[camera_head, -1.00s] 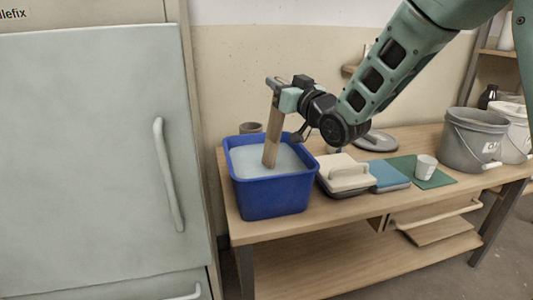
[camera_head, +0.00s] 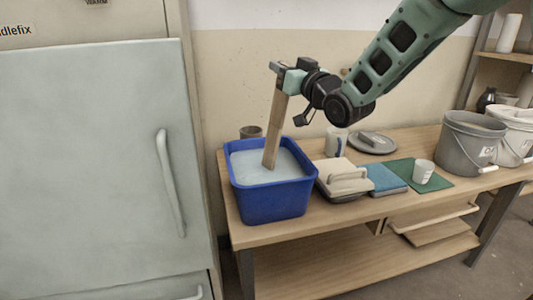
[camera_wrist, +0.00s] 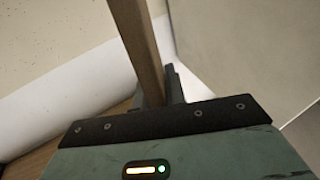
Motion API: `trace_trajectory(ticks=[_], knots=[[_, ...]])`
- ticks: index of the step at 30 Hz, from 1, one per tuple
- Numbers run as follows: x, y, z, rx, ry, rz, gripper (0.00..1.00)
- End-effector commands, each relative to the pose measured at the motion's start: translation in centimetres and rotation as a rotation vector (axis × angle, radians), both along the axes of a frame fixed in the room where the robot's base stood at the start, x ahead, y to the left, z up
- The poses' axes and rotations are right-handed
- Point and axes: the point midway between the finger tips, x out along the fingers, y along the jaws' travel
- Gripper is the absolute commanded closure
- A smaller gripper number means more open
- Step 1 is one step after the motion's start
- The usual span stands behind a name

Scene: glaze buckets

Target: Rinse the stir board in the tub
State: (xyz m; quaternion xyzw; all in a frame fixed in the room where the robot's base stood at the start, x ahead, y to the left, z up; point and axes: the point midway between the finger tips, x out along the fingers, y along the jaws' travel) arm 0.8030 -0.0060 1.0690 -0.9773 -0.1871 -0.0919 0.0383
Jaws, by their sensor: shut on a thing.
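The stir board (camera_head: 275,130) is a long flat wooden slat, standing nearly upright and slightly tilted. My gripper (camera_head: 282,72) is shut on its upper end, above the tub. The blue tub (camera_head: 271,201) stands on the left end of the bench and holds pale, cloudy liquid (camera_head: 262,167). In the wrist view the stir board (camera_wrist: 140,45) runs up from the gripper, whose fingertips are mostly hidden.
On the bench (camera_head: 290,232), right of the tub, are a container with a beige lid (camera_head: 342,174), a blue item (camera_head: 383,180), a white cup (camera_head: 423,171) on a green mat (camera_head: 442,183), and grey buckets (camera_head: 467,143). A dark pot (camera_head: 250,131) stands behind the tub. A tall cabinet (camera_head: 90,160) is close on the left.

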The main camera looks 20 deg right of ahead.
Motion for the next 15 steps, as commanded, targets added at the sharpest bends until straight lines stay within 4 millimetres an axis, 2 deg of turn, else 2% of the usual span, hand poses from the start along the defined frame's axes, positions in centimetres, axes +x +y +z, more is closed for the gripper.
trace_trajectory(ticks=[1,15], knots=[[-0.1,-0.1,0.9,0.0,-0.002,0.0,1.0],[-0.8,-0.5,5.2,0.0,-0.001,0.001,1.0]])
